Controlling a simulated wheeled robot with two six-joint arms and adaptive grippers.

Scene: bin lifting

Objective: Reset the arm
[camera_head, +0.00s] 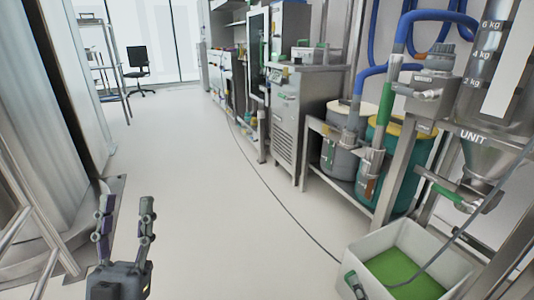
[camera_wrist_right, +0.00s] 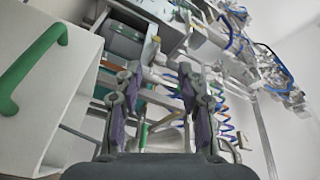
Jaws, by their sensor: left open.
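My left gripper (camera_head: 127,205) is at the lower left of the head view, with its two fingers apart and nothing between them. It is over the bare floor. My right gripper (camera_wrist_right: 161,85) shows in the right wrist view, its fingers spread with nothing held between them. It is apart from the white bin (camera_wrist_right: 65,85), whose green handle (camera_wrist_right: 30,65) lies to its left. In the head view the white bin (camera_head: 362,247) stands at the lower right with green contents (camera_head: 405,272). I do not make out the right gripper in the head view.
A steel dosing unit (camera_head: 478,142) stands at the right above the bin. Drums, including a teal one (camera_head: 403,165), sit on a low frame beside it. A thin cable (camera_head: 270,185) crosses the floor. The floor (camera_head: 190,170) in the middle is clear. Metal panels line the left.

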